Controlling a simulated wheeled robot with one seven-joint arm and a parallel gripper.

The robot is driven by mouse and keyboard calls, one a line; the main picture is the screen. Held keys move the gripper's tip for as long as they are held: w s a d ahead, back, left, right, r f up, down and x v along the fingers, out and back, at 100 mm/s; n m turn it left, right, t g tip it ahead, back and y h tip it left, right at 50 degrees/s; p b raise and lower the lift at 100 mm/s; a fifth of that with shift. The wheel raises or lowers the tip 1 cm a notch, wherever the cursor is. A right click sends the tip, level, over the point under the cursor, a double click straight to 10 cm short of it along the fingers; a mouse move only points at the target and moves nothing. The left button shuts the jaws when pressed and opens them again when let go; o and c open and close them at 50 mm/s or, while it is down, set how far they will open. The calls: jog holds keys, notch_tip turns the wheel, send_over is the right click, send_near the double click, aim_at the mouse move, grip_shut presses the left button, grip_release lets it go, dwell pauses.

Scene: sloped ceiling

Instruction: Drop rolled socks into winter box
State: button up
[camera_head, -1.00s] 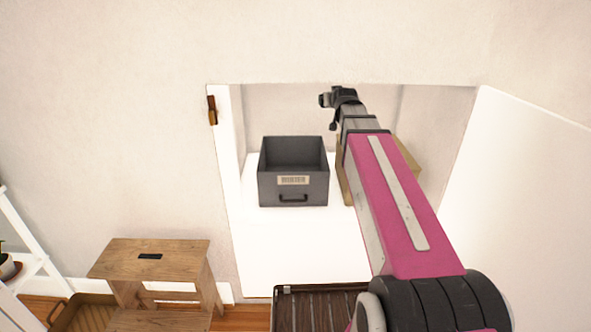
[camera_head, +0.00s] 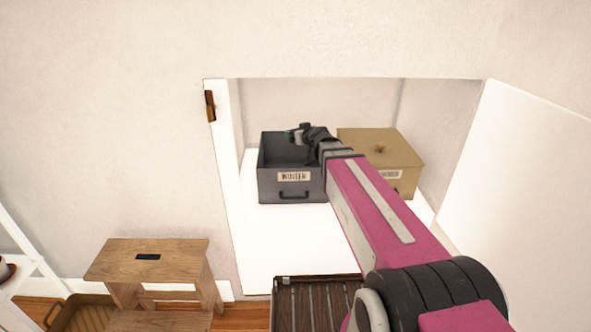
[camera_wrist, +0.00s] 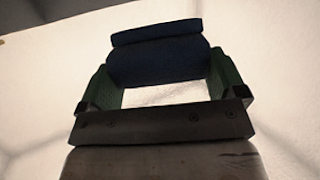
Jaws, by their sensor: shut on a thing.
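The winter box (camera_head: 308,190) is a dark grey open box with a label and a handle on its front, standing on the white surface inside the wall recess. My gripper (camera_head: 293,136) is above the box's opening, toward its right and back side. In the wrist view my gripper (camera_wrist: 160,80) is shut on dark blue rolled socks (camera_wrist: 158,52), held between its green fingers. In the head view the socks are too small and dark to make out. My arm covers the box's right edge.
A tan lidded box (camera_head: 400,150) with a label stands right of the winter box, partly behind my arm. A wooden step stool (camera_head: 150,262) stands at lower left. A dark slatted rack (camera_head: 310,305) is below the recess. The white surface in front of the boxes is clear.

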jog(key=shift+f, duration=2.15)
jog(key=o, duration=0.6)
jog(key=shift+r, duration=0.55)
notch_tip(320, 180, up, 3)
jog(key=shift+s+r, duration=0.15)
jog(key=shift+r, duration=0.05)
jog(key=s+a+r, duration=0.2)
jog(key=a, duration=0.1)
jog(key=s+a+r, duration=0.2)
jog(key=s, duration=0.1)
jog(key=s+a+r, duration=0.2)
jog(key=a, duration=0.1)
jog(key=shift+s+a+r, duration=0.25)
jog(key=shift+a, duration=0.05)
